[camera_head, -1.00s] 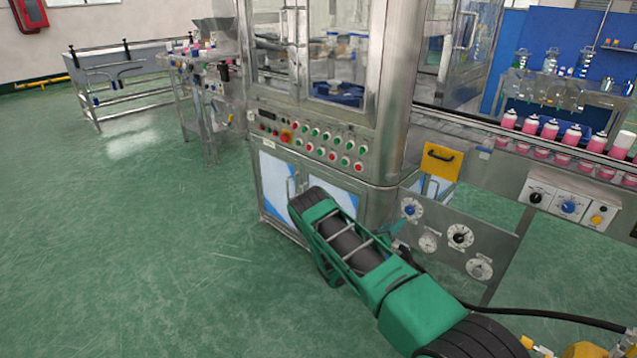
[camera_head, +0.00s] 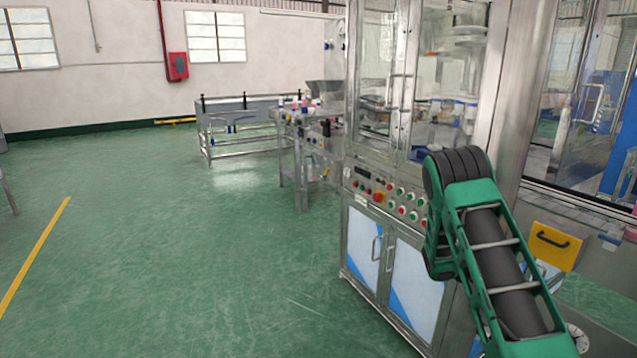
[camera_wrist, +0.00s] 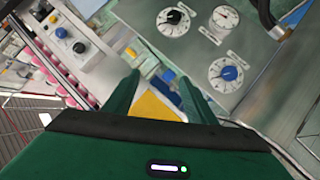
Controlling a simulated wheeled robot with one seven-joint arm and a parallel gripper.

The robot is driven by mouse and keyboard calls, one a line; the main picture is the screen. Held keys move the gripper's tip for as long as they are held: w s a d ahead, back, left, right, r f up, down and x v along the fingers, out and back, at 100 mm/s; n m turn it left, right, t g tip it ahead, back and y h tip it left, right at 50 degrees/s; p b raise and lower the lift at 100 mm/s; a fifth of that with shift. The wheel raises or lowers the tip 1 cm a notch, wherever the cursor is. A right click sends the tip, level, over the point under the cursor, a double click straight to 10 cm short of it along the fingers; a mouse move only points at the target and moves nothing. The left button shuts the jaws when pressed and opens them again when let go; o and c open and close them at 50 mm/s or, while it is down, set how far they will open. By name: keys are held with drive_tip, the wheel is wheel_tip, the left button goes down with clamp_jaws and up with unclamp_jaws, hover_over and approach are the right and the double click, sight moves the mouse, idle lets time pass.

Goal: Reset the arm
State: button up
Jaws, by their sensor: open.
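My green arm shows in the head view at the lower right, raised in front of the steel crimping machine (camera_head: 400,255). My gripper is hidden in the head view. In the wrist view my gripper (camera_wrist: 155,85) has its two green fingers apart, with nothing between them but the yellow plate with a handle (camera_wrist: 155,105) and a bit of the machine behind. The fingers look clear of the machine's grey panel with dials (camera_wrist: 250,45), which lies beyond them.
A row of pink cans (camera_wrist: 50,68) and a control box with knobs (camera_wrist: 75,40) lie left in the wrist view. The machine's button panel (camera_head: 385,197) is beside my arm. Green floor (camera_head: 190,260) at left is open.

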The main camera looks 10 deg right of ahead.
drive_tip(key=s+a+r+y, duration=0.4)
drive_tip(key=s+a+r, duration=0.15)
drive_tip(key=s, duration=0.25)
drive_tip(key=s+a+r+y, duration=0.3)
drive_tip(key=s+a+r, duration=0.2)
drive_tip(key=s+r, duration=0.15)
drive_tip(key=s+a+r+n+y, duration=0.2)
drive_tip(key=s+a+r+y, duration=0.1)
drive_tip(key=s+a, duration=0.6)
drive_tip(key=s+a+r+n+y, duration=0.2)
drive_tip(key=s+a+r+y, duration=0.1)
drive_tip(key=s+a, duration=0.7)
drive_tip(key=shift+s+t, duration=0.3)
drive_tip(key=shift+s, duration=0.3)
drive_tip(key=shift+w, duration=0.1)
drive_tip(key=shift+w+f, duration=0.2)
drive_tip(key=shift+w, duration=0.3)
